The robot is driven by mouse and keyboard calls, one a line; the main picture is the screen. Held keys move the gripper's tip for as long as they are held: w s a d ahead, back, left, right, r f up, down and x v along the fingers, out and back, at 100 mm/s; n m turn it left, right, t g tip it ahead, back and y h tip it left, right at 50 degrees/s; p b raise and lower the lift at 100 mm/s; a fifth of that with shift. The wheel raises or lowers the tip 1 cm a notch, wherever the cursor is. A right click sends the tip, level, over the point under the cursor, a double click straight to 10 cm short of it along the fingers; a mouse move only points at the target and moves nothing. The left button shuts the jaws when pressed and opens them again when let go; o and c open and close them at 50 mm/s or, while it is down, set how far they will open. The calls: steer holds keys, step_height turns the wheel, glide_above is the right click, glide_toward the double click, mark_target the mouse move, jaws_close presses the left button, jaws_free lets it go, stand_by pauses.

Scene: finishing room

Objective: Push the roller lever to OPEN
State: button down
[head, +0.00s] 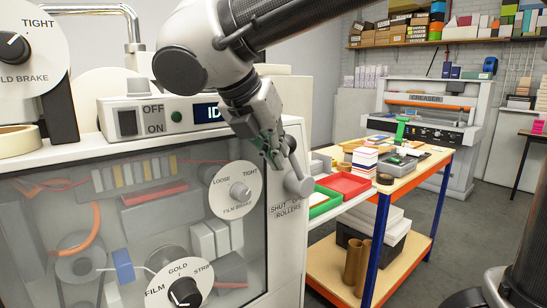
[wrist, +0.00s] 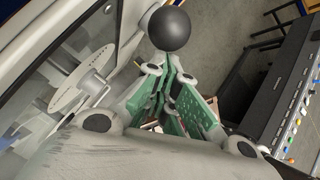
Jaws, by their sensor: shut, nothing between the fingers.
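The roller lever is on the right end of the white machine. No OPEN mark can be read. In the wrist view the knob (wrist: 169,28) looks dark and lies just beyond my fingertips. The gripper hides part of the lever's upper end. I cannot tell whether the fingers touch it.
The machine's front has a clear cover (head: 75,215), a FILM BRAKE dial (head: 236,190) and an OFF/ON switch (head: 128,122). A wooden-topped bench (head: 430,165) with red and green trays stands to the right. Open floor (head: 410,285) lies beyond it.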

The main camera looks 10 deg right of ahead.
steer(key=w+d+r+g+y, duration=0.1)
steer(key=w+d+g+y, duration=0.1)
steer(key=w+d+y, duration=0.2)
steer(key=w+d+r+g+y, duration=0.2)
steer(key=w+d+g+y, duration=0.1)
steer(key=d, duration=0.6)
steer(key=shift+w+d+r+m+y, duration=0.25)
steer(key=shift+w+y, duration=0.25)
steer(key=shift+w, duration=0.5)
steer(key=v, duration=1.2)
steer(key=shift+w+g, duration=0.2)
steer(key=shift+g, duration=0.1)
